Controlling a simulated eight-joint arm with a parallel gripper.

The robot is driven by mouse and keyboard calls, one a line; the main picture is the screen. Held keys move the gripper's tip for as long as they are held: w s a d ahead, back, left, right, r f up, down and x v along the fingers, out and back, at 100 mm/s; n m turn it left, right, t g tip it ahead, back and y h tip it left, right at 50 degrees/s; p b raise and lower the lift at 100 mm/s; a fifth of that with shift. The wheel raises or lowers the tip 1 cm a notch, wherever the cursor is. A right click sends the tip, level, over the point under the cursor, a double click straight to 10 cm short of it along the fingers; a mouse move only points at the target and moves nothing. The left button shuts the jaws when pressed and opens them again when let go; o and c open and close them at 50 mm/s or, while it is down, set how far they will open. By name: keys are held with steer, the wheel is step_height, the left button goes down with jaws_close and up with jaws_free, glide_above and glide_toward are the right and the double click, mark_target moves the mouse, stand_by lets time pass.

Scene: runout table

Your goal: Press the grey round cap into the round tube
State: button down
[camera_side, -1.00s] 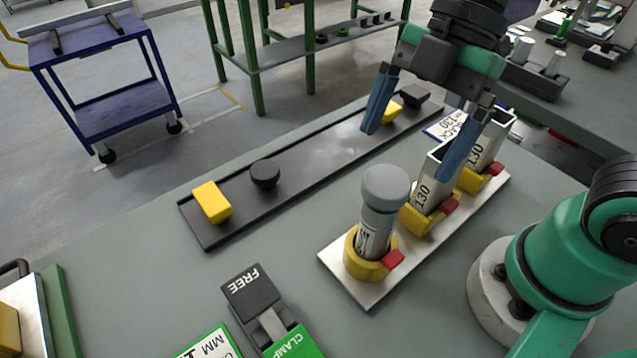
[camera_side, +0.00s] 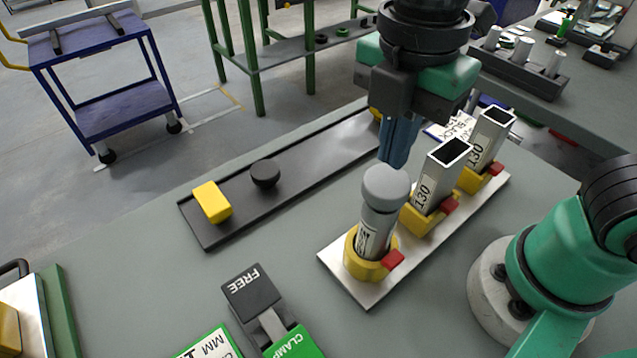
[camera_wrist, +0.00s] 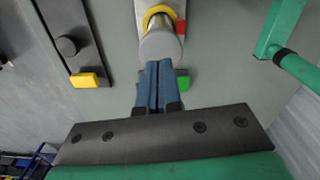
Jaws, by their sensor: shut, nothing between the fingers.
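The grey round cap (camera_side: 386,183) sits on top of the round tube (camera_side: 375,236), which stands in a yellow holder (camera_side: 361,262) with a red tab. How deep the cap goes into the tube I cannot tell. My gripper (camera_side: 394,162) is shut and empty, its two blue fingers together and pointing down. In the side view its tips appear just behind and above the cap; whether they touch it is unclear. In the wrist view the fingertips (camera_wrist: 158,64) appear right beside the cap's edge (camera_wrist: 160,45), and the cap hides most of the tube.
Two open rectangular tubes (camera_side: 436,178) stand in yellow holders on the same pale plate (camera_side: 337,264). A dark tray (camera_side: 300,183) behind holds a yellow block (camera_side: 211,202) and a black round cap (camera_side: 265,173). A clamp lever marked FREE (camera_side: 254,290) is in front.

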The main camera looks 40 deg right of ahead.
mark_target(388, 180)
steer(key=shift+f, duration=1)
steer(key=shift+f, duration=0.65)
steer(key=shift+r, duration=4.25)
